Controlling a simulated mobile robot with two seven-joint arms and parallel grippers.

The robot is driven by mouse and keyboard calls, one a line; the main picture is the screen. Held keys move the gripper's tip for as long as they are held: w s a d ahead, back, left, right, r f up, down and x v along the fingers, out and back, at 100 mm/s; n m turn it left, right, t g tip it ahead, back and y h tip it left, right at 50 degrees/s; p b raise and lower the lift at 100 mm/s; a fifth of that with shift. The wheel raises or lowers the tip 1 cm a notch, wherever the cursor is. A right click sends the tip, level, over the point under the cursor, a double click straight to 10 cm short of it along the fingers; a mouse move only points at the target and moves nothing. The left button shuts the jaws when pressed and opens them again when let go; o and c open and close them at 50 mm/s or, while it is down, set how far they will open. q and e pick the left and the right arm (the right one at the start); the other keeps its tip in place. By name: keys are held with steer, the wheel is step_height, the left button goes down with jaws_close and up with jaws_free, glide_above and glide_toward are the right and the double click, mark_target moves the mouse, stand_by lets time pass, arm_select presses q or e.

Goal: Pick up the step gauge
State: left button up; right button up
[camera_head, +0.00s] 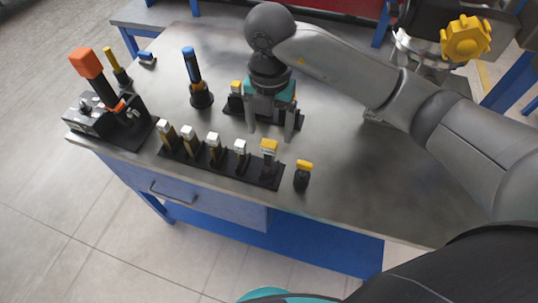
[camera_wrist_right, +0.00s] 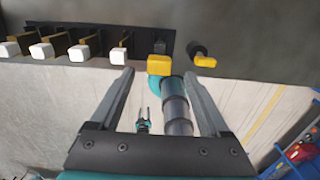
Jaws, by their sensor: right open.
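The frames do not label a step gauge. A dark rack (camera_head: 200,167) near the table's front edge holds several upright pieces with white caps and a yellow-capped piece (camera_head: 268,150) at its right end. My right gripper (camera_head: 270,134) is open and empty, fingers pointing down, above and behind the rack's right part. In the right wrist view, the yellow-capped piece (camera_wrist_right: 159,65) appears between the fingertips (camera_wrist_right: 156,76), with no contact visible. A small two-pronged shape (camera_wrist_right: 143,118) low in that view may be my left gripper; it is too small to judge.
A yellow-topped black piece (camera_head: 303,175) stands alone right of the rack. A second dark holder (camera_head: 236,104) is partly hidden behind my gripper. A blue-handled tool (camera_head: 192,75) and an orange-topped device (camera_head: 88,65) stand further left. The table's right part (camera_head: 350,180) is clear.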

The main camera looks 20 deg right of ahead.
mark_target(269, 143)
steer(key=shift+a+f, duration=0.1)
steer(key=shift+f, duration=3.35)
jaws_close()
steer(key=shift+r, duration=0.1)
